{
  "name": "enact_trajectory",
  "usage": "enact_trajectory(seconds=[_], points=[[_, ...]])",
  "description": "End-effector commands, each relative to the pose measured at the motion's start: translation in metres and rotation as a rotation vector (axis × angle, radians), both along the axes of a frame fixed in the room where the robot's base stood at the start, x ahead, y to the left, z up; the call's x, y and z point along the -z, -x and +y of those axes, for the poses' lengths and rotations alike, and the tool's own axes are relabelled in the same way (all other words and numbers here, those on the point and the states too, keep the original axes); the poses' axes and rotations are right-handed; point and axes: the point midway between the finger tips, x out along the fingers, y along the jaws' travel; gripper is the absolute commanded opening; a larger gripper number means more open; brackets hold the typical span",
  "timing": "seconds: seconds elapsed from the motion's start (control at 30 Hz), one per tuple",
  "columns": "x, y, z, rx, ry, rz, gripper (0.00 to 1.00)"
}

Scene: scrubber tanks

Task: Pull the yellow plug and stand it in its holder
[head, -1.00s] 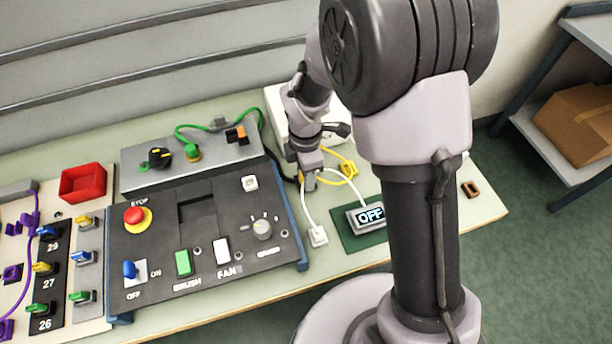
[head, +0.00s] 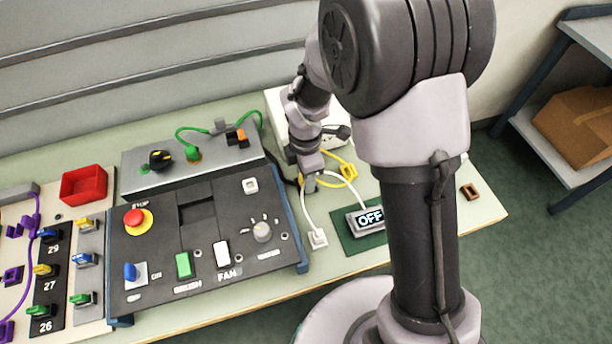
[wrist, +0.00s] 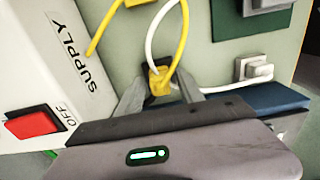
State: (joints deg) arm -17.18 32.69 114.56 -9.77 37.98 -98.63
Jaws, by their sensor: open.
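The yellow plug (wrist: 158,78) is in the middle of the wrist view, with a yellow cable looping up from it. It sits at a dark socket, and how deep it is seated is hidden. My gripper (wrist: 159,93) is open, with one finger on each side of the plug; I cannot tell whether they touch it. In the head view my gripper (head: 308,182) is low over the table, mostly hiding the plug. A yellow block with an opening, which looks like the holder (head: 349,172), stands to the right by the yellow cable.
The white supply box (wrist: 40,70) with a red OFF switch (wrist: 36,122) is close on the left. A white cable passes behind the plug to a white plug (wrist: 258,68). The control panel (head: 150,240) is left.

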Motion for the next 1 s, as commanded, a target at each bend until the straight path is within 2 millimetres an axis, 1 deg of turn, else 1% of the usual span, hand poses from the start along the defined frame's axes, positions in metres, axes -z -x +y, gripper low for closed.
enact_trajectory(seconds=[0.27, 0.37, 0.4, 0.5, 1.0], points=[[-0.0001, 0.0000, 0.0000, 0.000, 0.000, 0.000, 0.45], [-0.0001, 0.0001, 0.0000, 0.000, 0.000, 0.000, 0.27], [-0.0001, 0.0001, 0.0000, 0.000, 0.000, 0.000, 0.19], [-0.0001, 0.0001, 0.0000, 0.000, 0.000, 0.000, 0.00], [-0.0001, 0.0001, 0.0000, 0.000, 0.000, 0.000, 0.00]])
